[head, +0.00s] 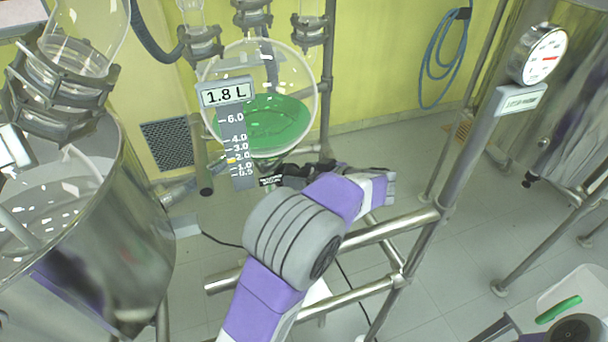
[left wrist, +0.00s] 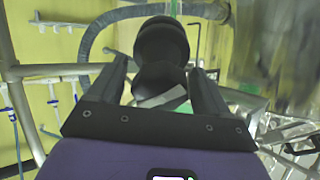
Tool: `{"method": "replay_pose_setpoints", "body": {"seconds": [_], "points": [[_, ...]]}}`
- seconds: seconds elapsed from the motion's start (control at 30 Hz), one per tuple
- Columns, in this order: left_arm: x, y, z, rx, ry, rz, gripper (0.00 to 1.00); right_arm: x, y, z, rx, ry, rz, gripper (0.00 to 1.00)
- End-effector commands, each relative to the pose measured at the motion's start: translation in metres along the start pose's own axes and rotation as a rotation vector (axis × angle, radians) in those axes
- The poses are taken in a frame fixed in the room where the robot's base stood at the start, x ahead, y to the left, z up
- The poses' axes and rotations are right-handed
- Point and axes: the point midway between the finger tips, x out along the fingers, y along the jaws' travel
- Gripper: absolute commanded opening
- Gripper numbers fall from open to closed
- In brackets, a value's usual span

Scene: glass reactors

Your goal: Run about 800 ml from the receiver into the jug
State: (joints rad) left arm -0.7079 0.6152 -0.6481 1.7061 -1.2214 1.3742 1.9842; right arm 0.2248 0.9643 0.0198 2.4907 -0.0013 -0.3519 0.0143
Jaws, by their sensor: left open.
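The receiver (head: 290,80) is a round glass vessel in the head view, with green liquid (head: 265,125) in its lower part. Its display (head: 227,92) reads 1.8 L, above a scale with an orange mark near 2.0. My left gripper (head: 287,177) is just below the receiver, at its bottom outlet. In the left wrist view its two fingers stand open on either side of a black rounded knob (left wrist: 162,45); I cannot tell whether they touch it. A green patch shows behind the knob. I cannot make out the jug; my left arm covers much of the area below the outlet.
A steel tank (head: 110,230) stands at the left. Metal frame rails (head: 390,230) cross beside and behind my left arm. A pressure gauge (head: 541,55) is at upper right. A white surface with a green handle-like piece (head: 560,309) is at lower right. Open floor lies right of the frame.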

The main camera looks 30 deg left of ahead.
Motion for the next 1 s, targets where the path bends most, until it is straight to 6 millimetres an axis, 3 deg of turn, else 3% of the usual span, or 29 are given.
{"method": "replay_pose_setpoints", "body": {"seconds": [0.03, 0.37, 0.67, 1.0], "points": [[-0.0001, 0.0000, 0.0000, 0.000, 0.000, 0.000, 0.77, 0.0000, 0.0000, 0.0000, 0.000, 0.000, 0.000, 0.50], [-0.0004, 0.0000, 0.0002, 0.001, 0.000, 0.000, 0.26, 0.0000, 0.0000, 0.0000, 0.000, 0.000, 0.000, 0.50], [-0.0005, -0.0001, 0.0003, 0.037, 0.000, 0.004, 0.25, -0.0006, -0.0002, 0.0001, 0.000, 0.000, 0.000, 0.50], [-0.0009, 0.0006, 0.0003, 0.253, -0.002, 0.035, 0.25, -0.0045, -0.0017, 0.0003, 0.000, 0.000, 0.000, 0.50]]}}
